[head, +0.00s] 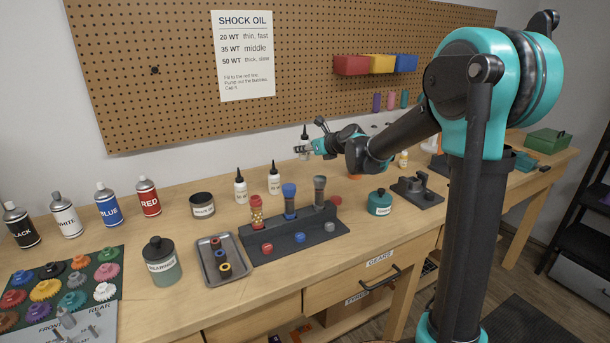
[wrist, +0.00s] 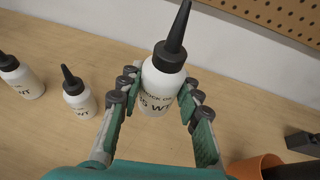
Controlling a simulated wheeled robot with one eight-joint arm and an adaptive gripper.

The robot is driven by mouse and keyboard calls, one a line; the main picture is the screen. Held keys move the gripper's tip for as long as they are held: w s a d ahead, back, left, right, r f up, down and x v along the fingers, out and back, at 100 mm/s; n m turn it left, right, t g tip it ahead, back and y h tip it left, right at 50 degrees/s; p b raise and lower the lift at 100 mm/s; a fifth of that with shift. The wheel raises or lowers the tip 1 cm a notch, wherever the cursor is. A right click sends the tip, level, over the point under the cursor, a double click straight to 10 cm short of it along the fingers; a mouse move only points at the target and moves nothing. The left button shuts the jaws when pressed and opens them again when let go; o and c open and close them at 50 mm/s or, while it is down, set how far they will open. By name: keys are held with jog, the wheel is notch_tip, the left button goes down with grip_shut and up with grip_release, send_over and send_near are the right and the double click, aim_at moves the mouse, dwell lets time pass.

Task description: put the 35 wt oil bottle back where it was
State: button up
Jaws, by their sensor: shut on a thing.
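My gripper (head: 303,150) is shut on a white oil bottle (wrist: 160,88) with a black cone cap. Its label shows "SHOCK OIL" and "5 WT", with the first digit partly cut off. The held bottle is about upright and looks raised above the back of the bench; it also shows in the head view (head: 304,140). Two similar white bottles stand on the bench to the left, one nearer (head: 274,179) and one farther left (head: 240,187). They also show in the wrist view, one nearer the gripper (wrist: 78,98) and one at the left edge (wrist: 25,82).
A dark stand (head: 300,240) holding three shocks is in front of the bottles. A green jar (head: 380,203) is to its right. An orange cup (wrist: 256,166) is at the lower right of the wrist view. Bare bench lies beneath and around the held bottle.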

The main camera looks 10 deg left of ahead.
notch_tip(320, 180, down, 10)
jog(key=shift+f, duration=0.1)
dwell(0.4)
jog(key=o, duration=1.2)
jog(key=shift+f, duration=0.1)
jog(key=shift+s+d, duration=0.1)
jog(key=v, duration=1.2)
